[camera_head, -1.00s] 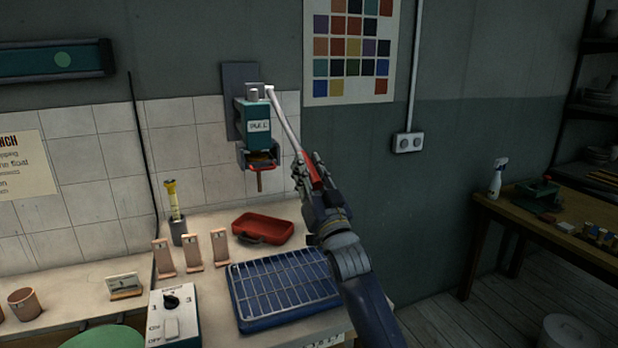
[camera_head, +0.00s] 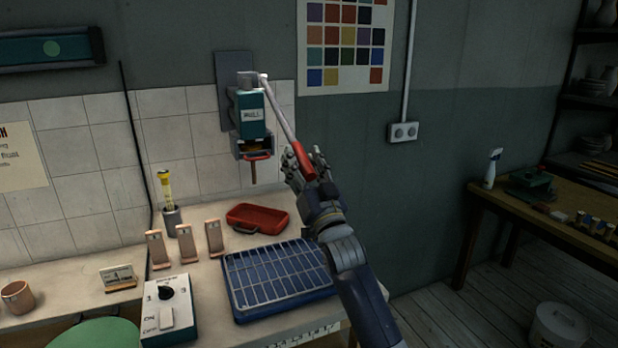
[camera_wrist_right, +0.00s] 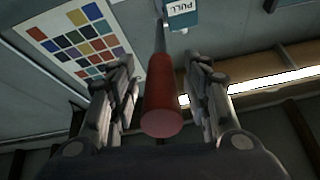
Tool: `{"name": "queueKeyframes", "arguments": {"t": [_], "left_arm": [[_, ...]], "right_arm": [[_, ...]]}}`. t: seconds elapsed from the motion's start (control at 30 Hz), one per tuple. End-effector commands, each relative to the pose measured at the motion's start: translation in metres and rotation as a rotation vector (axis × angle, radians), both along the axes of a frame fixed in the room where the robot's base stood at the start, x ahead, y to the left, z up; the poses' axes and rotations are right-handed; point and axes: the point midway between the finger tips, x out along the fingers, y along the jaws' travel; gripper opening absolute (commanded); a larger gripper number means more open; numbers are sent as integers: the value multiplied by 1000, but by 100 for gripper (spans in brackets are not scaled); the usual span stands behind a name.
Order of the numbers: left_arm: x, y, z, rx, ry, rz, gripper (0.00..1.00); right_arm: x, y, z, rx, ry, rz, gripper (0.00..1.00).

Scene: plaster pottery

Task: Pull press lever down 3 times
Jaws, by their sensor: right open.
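The press (camera_head: 250,115) is a teal box with a label, mounted on a grey plate on the wall. Its lever (camera_head: 281,115) is a pale rod that slopes down to the right and ends in a red grip (camera_head: 303,163). My right gripper (camera_head: 304,160) is at the red grip. In the right wrist view the red grip (camera_wrist_right: 161,112) lies between the two open fingers, with gaps visible on both sides. A corner of the teal press with the word PULL (camera_wrist_right: 182,14) shows at the top there. My left gripper is not in view.
Below the press, the bench holds a red tray (camera_head: 258,207), a blue tray with a wire rack (camera_head: 235,296), several upright tan tiles (camera_head: 186,243) and a switch box (camera_head: 170,330). A wooden table (camera_head: 545,228) stands at the right.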

Motion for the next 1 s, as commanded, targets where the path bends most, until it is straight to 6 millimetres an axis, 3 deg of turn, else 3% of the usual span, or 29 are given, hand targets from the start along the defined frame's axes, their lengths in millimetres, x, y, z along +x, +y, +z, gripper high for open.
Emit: {"name": "queueKeyframes", "arguments": {"t": [0.6,1.0], "left_arm": [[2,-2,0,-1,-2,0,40],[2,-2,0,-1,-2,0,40]], "right_arm": [[-86,-28,-52,-2,6,-1,44],[-96,-31,-57,-1,4,-1,44]]}}
